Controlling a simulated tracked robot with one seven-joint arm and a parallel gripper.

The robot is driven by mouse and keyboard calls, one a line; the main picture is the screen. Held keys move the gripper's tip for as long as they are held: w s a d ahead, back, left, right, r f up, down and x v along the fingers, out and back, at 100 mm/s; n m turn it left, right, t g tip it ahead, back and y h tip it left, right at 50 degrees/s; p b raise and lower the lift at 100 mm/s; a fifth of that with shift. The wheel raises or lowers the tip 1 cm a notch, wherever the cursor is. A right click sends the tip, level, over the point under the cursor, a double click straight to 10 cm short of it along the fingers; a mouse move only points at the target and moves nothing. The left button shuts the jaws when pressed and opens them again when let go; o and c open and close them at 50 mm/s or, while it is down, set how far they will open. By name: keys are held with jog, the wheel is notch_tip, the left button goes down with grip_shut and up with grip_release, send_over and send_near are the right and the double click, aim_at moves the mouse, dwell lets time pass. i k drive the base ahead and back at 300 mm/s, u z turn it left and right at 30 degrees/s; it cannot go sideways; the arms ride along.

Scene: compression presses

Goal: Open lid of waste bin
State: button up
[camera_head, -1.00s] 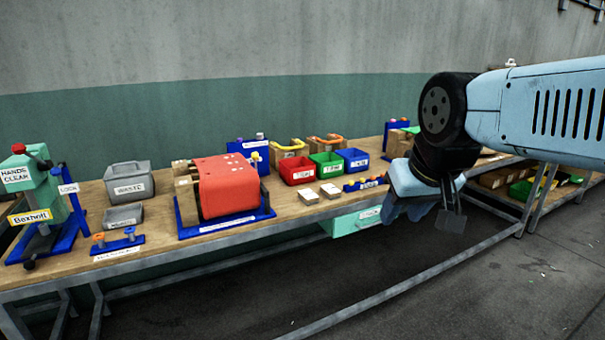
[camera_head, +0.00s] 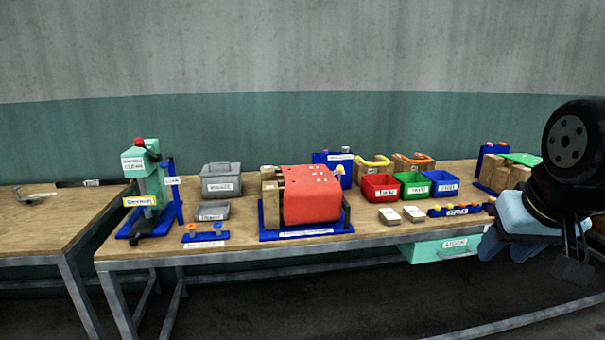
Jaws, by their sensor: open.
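The waste bin (camera_head: 221,185) is a grey box with a white label and a handle on its lid. It stands at the back left of the long wooden bench, and its lid looks shut. My gripper (camera_head: 570,262) is at the right edge of the view, in front of the bench and far to the right of the bin. It points downward and is open. It touches nothing that I can see, and its fingertips show only in part.
A green press (camera_head: 148,190) stands left of the bin. A small grey tray (camera_head: 212,211) and a blue button panel (camera_head: 205,237) lie in front of it. A red-covered machine (camera_head: 311,196) is to its right, with small red (camera_head: 380,188), green and blue bins beyond.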

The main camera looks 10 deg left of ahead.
aim_at(213, 169)
jog(key=k, duration=1.25)
jog(key=u, duration=0.5)
jog(key=i, duration=0.75)
jog(key=u, duration=0.95)
jog(key=i, duration=2.45)
jog(key=z, duration=0.85)
jog(key=k, duration=0.45)
jog(key=u, duration=0.1)
